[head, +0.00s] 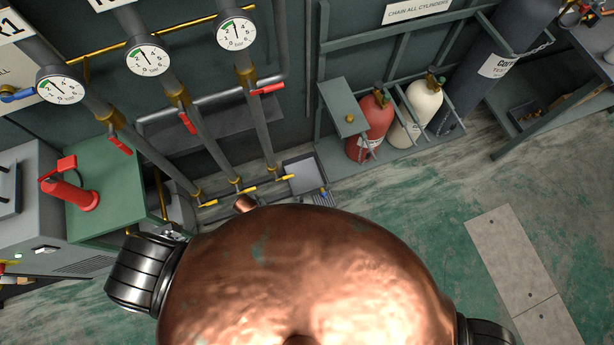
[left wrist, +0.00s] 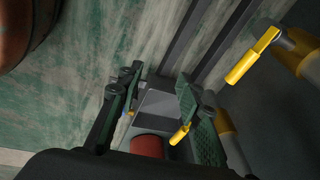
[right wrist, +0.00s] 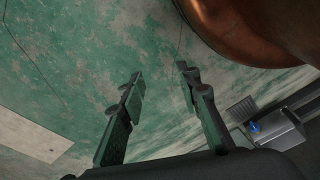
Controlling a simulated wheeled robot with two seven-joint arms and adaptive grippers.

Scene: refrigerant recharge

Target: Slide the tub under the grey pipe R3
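The grey pipe R3 (head: 257,120) is the rightmost of three upright pipes; its own label is not readable. It ends low near a yellow lever (head: 275,178). A grey box-like thing, probably the tub (head: 303,174), sits on the floor just right of that end. My left gripper (left wrist: 155,92) is open, and a grey surface, perhaps the tub (left wrist: 157,104), shows beyond and between its fingers; contact cannot be told. My right gripper (right wrist: 158,75) is open and empty above the green floor. Both grippers are hidden in the head view.
A floor grate (head: 321,197) lies beside the grey box. A red cylinder (head: 372,127) and a cream cylinder (head: 418,108) stand in a rack to the right. A green cabinet (head: 105,190) stands at left. The floor at right (head: 430,200) is clear.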

